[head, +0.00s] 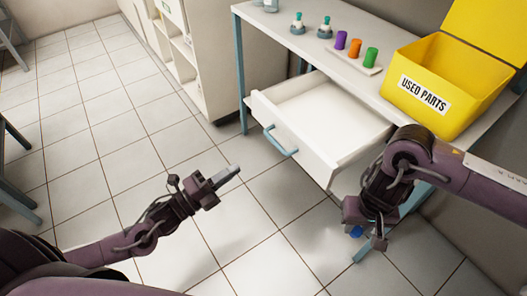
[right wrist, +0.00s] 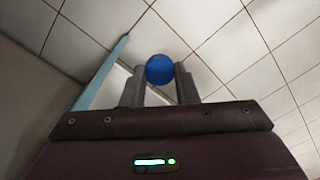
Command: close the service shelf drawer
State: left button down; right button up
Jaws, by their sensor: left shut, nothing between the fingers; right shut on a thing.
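The service shelf drawer (head: 325,112) is pulled out from under the table top and stands open and empty. Its blue handle (head: 280,143) is on the front panel, which faces the lower left. My left gripper (head: 233,173) is shut and empty, in front of the drawer and apart from the handle. My right gripper (head: 366,240) is below and to the right of the drawer in the head view, shut on a round blue object (head: 356,231). In the right wrist view the blue object (right wrist: 159,69) sits between the fingertips.
On the table top (head: 335,56) stand a yellow bin (head: 455,78) labelled USED PARTS, a small rack with purple, orange and green cylinders (head: 355,50), and two small teal-topped items (head: 298,24). A white cabinet (head: 205,50) stands at the back. The tiled floor before the drawer is clear.

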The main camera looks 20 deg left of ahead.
pick_arm(q)
jog(key=x, duration=1)
jog(key=shift+w, duration=0.2)
pick_arm(e)
jog(key=shift+f, duration=0.3)
pick_arm(q)
jog(key=shift+d+f, duration=0.1)
jog(key=shift+d+b, duration=0.1)
jog(key=shift+b, duration=0.2)
pick_arm(e)
jog(key=shift+f, duration=0.1)
